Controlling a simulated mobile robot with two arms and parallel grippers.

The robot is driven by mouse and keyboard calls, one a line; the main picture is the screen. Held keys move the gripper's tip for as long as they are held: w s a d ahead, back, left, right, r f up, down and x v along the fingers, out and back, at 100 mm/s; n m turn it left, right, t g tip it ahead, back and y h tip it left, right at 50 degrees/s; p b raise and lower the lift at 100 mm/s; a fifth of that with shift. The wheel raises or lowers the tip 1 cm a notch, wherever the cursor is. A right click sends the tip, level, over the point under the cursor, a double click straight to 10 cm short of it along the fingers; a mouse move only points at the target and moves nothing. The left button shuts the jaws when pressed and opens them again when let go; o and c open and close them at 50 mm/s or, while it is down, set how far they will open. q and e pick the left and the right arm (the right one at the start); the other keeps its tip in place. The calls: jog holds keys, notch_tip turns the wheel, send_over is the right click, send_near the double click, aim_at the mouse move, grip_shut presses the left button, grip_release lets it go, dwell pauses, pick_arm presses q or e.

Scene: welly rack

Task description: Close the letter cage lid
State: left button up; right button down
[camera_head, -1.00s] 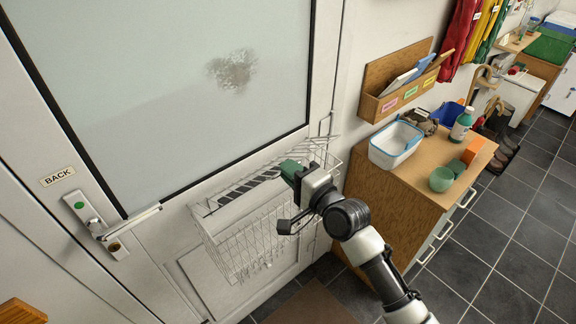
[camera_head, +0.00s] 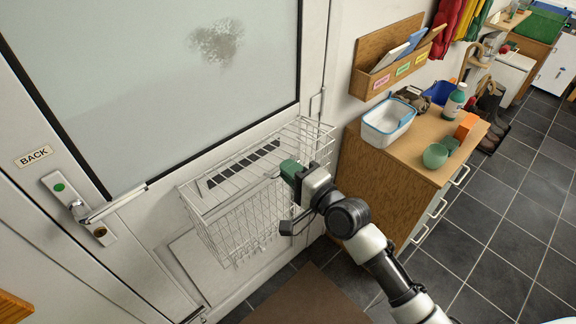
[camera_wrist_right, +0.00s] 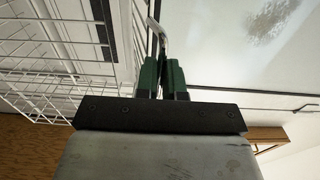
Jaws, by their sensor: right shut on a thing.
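The letter cage (camera_head: 245,225) is a white wire basket on the lower part of the door. Its wire lid (camera_head: 290,140) lies across the top, looking about level; I cannot tell whether it rests fully on the rim. A dark striped strip shows between the lid wires. My right gripper (camera_head: 286,170) has green fingers and is at the lid's front edge, on the right. In the right wrist view the fingers (camera_wrist_right: 163,78) are shut on a bent metal handle (camera_wrist_right: 158,36), with cage wires (camera_wrist_right: 55,40) to the left. My left gripper is not in view.
A labelled letter rack (camera_head: 390,75) hangs above. The door handle (camera_head: 110,203) is at left. The tiled floor is open at right.

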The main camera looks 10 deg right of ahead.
jog(key=shift+s+d+f+b, duration=0.2)
jog(key=shift+f+b, duration=0.55)
jog(key=shift+f, duration=0.4)
jog(key=shift+s+d+f+b, duration=0.15)
jog(key=shift+f+b, duration=0.55)
jog(key=shift+f, duration=0.4)
jog(key=c, duration=1.2)
grip_release()
jog(key=shift+a, duration=0.1)
jog(key=shift+c, duration=0.2)
jog(key=v, duration=0.9)
jog(key=shift+p, duration=0.4)
jog(key=o, duration=0.6)
jog(key=shift+c, duration=0.2)
